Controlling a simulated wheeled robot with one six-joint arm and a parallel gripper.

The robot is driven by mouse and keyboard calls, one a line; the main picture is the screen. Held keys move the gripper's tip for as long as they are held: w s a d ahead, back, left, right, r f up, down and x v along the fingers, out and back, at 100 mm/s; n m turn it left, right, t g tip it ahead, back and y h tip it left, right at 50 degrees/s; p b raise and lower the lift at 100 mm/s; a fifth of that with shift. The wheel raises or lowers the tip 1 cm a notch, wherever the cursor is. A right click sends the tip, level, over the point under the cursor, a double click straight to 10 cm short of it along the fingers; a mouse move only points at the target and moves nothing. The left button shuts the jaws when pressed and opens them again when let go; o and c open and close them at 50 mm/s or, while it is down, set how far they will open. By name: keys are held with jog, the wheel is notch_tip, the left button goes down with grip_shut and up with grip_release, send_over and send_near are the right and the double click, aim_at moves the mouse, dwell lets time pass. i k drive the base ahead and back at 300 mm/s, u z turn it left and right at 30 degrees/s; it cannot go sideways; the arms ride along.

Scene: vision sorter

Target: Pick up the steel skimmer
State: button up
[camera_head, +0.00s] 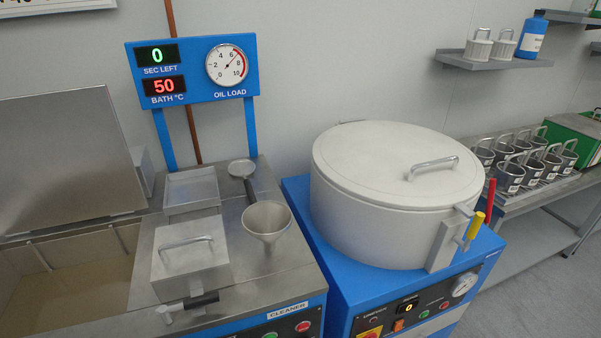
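The likely steel skimmer (241,168) is a small round grey disc with a dark handle. It lies on the steel top of the cleaner (235,287), below the blue gauge panel. Its handle points down the picture toward a steel funnel (267,218), which stands just in front of it. Whether the handle touches the funnel, I cannot tell. My gripper is not in view.
A shallow steel tray (190,188) lies left of the skimmer, with a handled steel box (188,265) in front. The gauge panel (195,68) rises behind on two posts. A large lidded drum (390,215) stands right. The open bath (65,270) lies left.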

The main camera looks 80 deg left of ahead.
aim_at(243, 167)
jog(key=i, duration=0.5)
jog(key=u, duration=3.55)
jog(key=i, duration=0.5)
jog(key=u, duration=0.05)
